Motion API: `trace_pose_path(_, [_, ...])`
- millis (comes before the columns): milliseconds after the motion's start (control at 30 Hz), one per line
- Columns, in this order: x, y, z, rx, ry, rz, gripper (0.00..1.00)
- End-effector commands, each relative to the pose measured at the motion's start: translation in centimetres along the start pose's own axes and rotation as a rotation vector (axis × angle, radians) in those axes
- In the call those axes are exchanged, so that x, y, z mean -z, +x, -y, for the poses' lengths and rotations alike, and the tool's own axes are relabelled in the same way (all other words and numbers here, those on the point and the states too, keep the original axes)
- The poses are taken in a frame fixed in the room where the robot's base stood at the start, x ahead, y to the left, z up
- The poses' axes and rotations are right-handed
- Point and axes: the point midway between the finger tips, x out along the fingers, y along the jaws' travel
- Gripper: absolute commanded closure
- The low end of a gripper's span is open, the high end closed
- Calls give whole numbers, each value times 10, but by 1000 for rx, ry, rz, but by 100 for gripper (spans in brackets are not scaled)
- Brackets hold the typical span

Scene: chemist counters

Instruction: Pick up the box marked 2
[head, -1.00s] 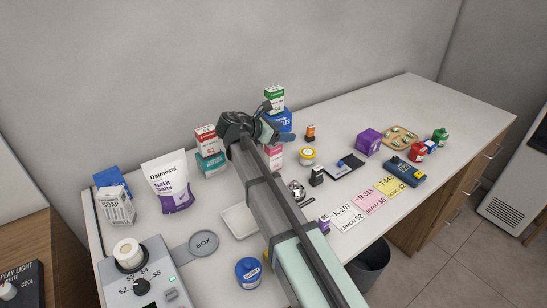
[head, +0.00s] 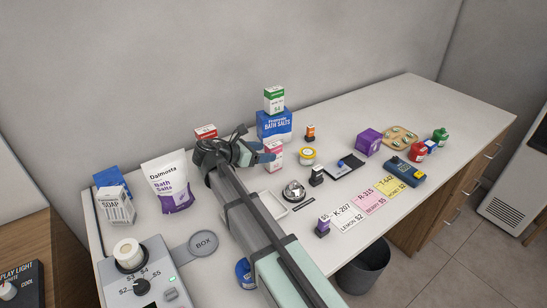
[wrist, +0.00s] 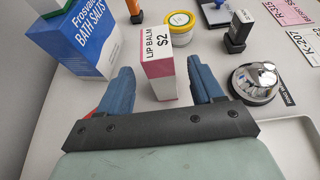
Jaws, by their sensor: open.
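In the wrist view the lip balm box (wrist: 160,62) shows plainly between my fingers. My gripper (head: 263,152) is open, with one blue finger on either side of it; it also shows in the wrist view (wrist: 161,66).
The blue bath salts box (head: 274,126) stands close behind, with a green-white box (head: 273,98) on top. A yellow-lidded tub (head: 307,156), a black stamp (head: 317,176) and a silver bell (head: 293,191) stand to the right. A white tray (head: 272,204) lies in front.

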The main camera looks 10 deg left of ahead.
Motion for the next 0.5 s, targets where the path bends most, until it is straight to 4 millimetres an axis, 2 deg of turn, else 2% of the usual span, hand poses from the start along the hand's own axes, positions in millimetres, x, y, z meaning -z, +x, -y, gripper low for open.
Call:
trace_pose_path(233, [13, 5, 0, 0, 1, 0, 34])
trace_pose_path(500, [11, 46, 0, 1, 1, 0, 34])
